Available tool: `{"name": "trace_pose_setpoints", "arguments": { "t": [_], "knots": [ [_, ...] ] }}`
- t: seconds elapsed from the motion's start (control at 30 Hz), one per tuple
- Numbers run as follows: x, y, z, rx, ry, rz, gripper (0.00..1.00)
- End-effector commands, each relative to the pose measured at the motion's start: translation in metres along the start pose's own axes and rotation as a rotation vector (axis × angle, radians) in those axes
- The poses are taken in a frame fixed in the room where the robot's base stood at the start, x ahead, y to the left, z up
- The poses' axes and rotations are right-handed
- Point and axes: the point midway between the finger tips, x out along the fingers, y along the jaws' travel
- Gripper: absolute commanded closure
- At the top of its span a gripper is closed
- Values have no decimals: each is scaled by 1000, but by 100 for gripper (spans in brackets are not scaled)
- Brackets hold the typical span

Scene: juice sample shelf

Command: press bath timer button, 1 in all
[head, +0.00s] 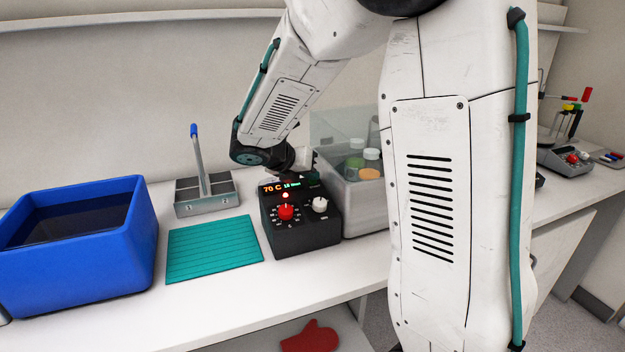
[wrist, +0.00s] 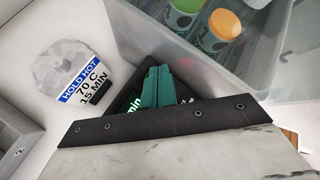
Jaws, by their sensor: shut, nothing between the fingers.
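The black bath timer box (head: 300,236) stands on the bench in the head view. Its lit display reads 70 C with small green text beside it. A red knob (head: 286,212) and a white knob (head: 320,204) sit on its sloped face, with a small lit red spot above the red knob. My gripper (head: 303,170) is over the back of the box; its fingertips are hard to make out there. In the wrist view my gripper (wrist: 155,87) is shut and empty, its teal fingers over the dark box with green "min" text showing beside them. I cannot tell whether they touch it.
A clear bath (head: 365,205) with several capped bottles adjoins the box on the right. A teal mat (head: 213,249), a metal rack (head: 207,205) and a blue tub (head: 95,265) are to the left. A "HOLD HOT 70 C 15 MIN" label (wrist: 80,85) shows in the wrist view.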

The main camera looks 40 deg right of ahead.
Motion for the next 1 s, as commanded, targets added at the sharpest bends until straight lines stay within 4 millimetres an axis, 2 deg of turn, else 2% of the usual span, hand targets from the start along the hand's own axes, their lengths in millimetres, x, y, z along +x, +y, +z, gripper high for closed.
{"name": "trace_pose_setpoints", "arguments": {
  "t": [0.83, 1.0],
  "knots": [
    [-13, -10, 9, 0, 0, 0, 100],
    [-23, -16, 17, 2, -2, 2, 100]
  ]
}}
